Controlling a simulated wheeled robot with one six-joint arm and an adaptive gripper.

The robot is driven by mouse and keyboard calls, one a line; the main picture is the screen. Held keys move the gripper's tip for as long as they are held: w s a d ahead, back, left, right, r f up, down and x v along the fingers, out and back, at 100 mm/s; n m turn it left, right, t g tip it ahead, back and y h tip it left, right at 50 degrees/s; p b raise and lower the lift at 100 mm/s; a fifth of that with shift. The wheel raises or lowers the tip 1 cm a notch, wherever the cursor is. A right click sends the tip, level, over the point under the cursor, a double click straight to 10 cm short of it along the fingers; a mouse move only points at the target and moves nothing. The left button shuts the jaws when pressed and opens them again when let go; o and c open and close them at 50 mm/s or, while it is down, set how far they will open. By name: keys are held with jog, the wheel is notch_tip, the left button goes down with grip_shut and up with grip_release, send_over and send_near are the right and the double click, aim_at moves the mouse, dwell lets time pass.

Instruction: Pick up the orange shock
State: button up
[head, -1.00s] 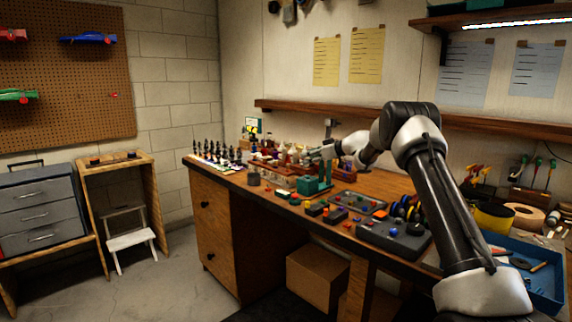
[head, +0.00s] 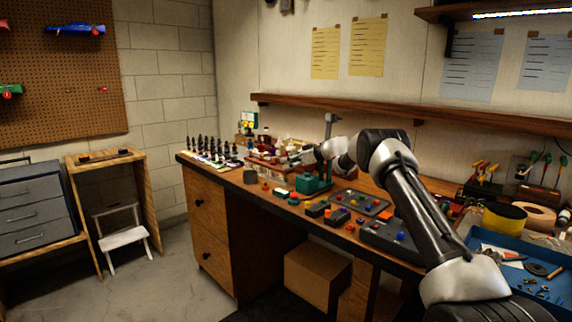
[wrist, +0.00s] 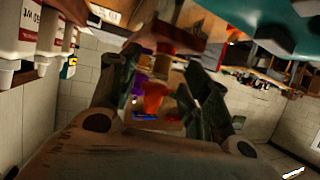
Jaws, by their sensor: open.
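I cannot pick out the orange shock with certainty. In the wrist view a blurred orange piece (wrist: 153,98) shows between my open fingers, with purple and red patches around it; whether it is the shock I cannot tell. My gripper (wrist: 155,88) is open, and nothing is clearly held in it. In the head view my arm reaches over the workbench (head: 250,185), and my gripper (head: 303,157) points left above the red-brown rack (head: 268,170), beside the teal block (head: 313,184). A row of dark upright pieces (head: 208,148) stands at the bench's far left end.
White bottles (wrist: 15,35) stand close at the left in the wrist view, and a teal surface (wrist: 235,15) is close at the top. A blue tray (head: 515,265) and a yellow roll (head: 504,217) lie at the bench's right. A shelf (head: 400,110) runs along the wall behind.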

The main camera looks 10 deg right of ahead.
jog(key=shift+w+a+f, duration=0.2)
jog(key=shift+w+a, duration=0.1)
jog(key=c, duration=1)
notch_tip(320, 180, up, 10)
jog(key=shift+r, duration=0.1)
